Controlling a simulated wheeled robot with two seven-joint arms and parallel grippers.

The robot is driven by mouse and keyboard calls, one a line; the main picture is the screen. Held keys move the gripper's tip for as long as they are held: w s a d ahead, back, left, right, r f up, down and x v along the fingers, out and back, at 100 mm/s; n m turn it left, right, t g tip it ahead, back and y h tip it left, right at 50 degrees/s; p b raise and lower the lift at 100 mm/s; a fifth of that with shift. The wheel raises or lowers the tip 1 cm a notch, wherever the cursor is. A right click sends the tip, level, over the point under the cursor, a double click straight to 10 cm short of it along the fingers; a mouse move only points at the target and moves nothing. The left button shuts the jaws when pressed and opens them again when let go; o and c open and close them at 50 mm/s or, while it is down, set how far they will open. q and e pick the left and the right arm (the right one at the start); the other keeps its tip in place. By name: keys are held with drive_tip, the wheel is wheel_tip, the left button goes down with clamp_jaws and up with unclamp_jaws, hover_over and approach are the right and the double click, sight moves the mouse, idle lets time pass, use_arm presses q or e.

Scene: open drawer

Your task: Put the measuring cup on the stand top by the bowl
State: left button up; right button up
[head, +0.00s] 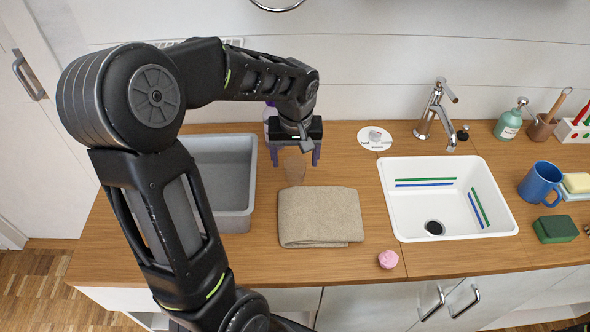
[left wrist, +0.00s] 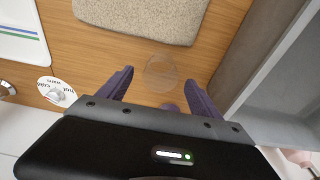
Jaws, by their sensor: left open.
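A small clear, see-through round vessel (head: 294,168) stands on the wooden counter, just behind the folded beige cloth. It may be the measuring cup; I cannot make out any markings or a handle. It also shows in the left wrist view (left wrist: 161,72), ahead of the fingers. My left gripper (head: 295,158) points down at the back of the counter, with its purple fingers spread; they also show in the left wrist view (left wrist: 160,88). Nothing is held between them. I see no stand and no bowl. My right gripper is not in view.
A grey bin (head: 240,217) stands left of the gripper, and a folded cloth (head: 320,217) lies in front. A pale purple item (head: 270,112) is partly hidden behind the gripper. A white sink (head: 400,218), a tap (head: 433,112), a pink item (head: 388,259) and a blue mug (head: 541,183) are right.

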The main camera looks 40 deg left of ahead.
use_arm(q)
drive_tip(key=shift+w+a+f, duration=0.1)
drive_tip(key=shift+w+f, duration=0.1)
drive_tip(key=shift+f, duration=1.2)
drive_tip(key=c, duration=1.5)
wheel_tip(320, 180, up, 10)
drive_tip(key=shift+b, duration=0.45)
